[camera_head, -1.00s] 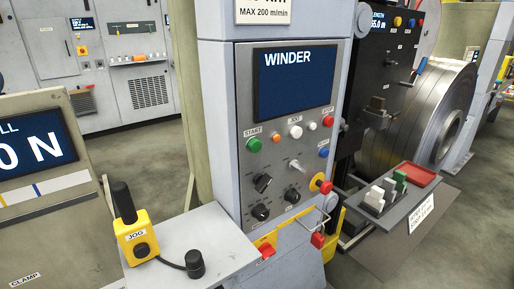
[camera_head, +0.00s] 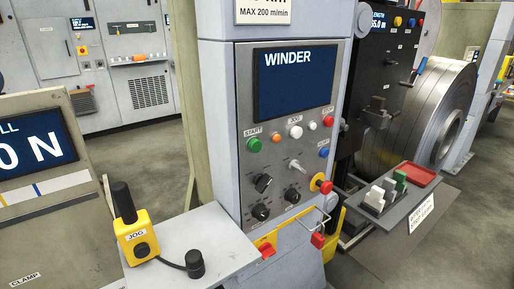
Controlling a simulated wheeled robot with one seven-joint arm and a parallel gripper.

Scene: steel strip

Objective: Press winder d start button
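The winder panel (camera_head: 244,189) is a grey plate on a light column, with a dark screen (camera_head: 293,85) reading WINDER. The green start button (camera_head: 254,145), labelled START, sits below the screen at the left of the panel. A white button (camera_head: 296,132) and a red button (camera_head: 328,121) labelled STOP are to its right. A small orange light or button (camera_head: 276,138) and a blue button (camera_head: 324,153) are also there. My gripper is not in view, and nothing covers the start button.
A shelf (camera_head: 215,232) juts out left of the panel, with a yellow JOG pendant (camera_head: 137,237). Below are black knobs (camera_head: 263,184) and a red-and-yellow emergency stop (camera_head: 321,183). A tray (camera_head: 405,209) with blocks and a steel coil (camera_head: 440,118) stand at the right.

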